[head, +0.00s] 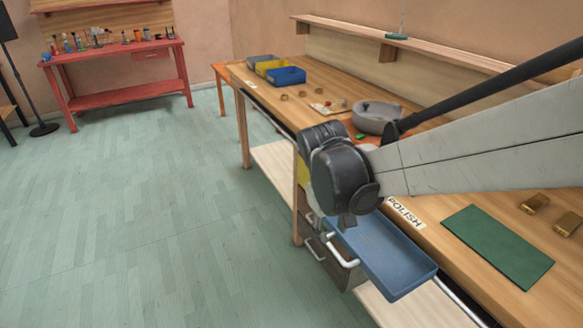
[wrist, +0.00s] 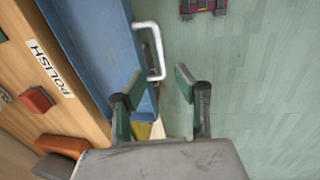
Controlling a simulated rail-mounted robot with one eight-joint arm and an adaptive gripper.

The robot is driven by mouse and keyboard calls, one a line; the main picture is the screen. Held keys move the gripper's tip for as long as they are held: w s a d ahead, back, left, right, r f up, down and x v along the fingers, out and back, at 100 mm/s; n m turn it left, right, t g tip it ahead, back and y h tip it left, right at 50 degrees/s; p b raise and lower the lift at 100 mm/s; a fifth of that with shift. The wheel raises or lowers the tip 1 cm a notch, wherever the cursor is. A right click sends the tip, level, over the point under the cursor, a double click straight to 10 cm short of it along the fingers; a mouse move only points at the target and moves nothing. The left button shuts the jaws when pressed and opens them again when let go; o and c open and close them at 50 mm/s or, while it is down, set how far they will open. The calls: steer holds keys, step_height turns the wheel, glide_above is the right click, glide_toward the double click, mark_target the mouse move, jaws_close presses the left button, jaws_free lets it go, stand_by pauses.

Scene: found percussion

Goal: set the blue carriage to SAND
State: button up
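The blue carriage (head: 392,262) is a shallow blue tray on a rail along the bench front, beside the POLISH label (head: 405,212). Its white handle (head: 340,252) sticks out on the floor side. In the wrist view the carriage (wrist: 92,45) lies at upper left and its handle (wrist: 158,52) is just ahead of the fingertips, roughly in line with the gap. My gripper (wrist: 158,84) is open and empty, with green-padded fingers. In the head view it is mostly hidden below my dark wrist. No SAND label can be seen; my arm covers part of the bench edge.
The wooden bench (head: 470,240) carries a green mat (head: 497,246), brass blocks (head: 535,203), a grey bowl (head: 377,117) and blue, yellow and grey bins at the far end.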

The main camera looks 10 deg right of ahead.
mark_target(335, 250)
steer(key=f, duration=0.2)
steer(key=d+f+b, duration=0.1)
steer(key=f, duration=0.4)
steer(key=shift+w+d+f, duration=0.15)
steer(key=shift+w+f, duration=0.05)
steer(key=shift+f, duration=0.05)
jaws_close()
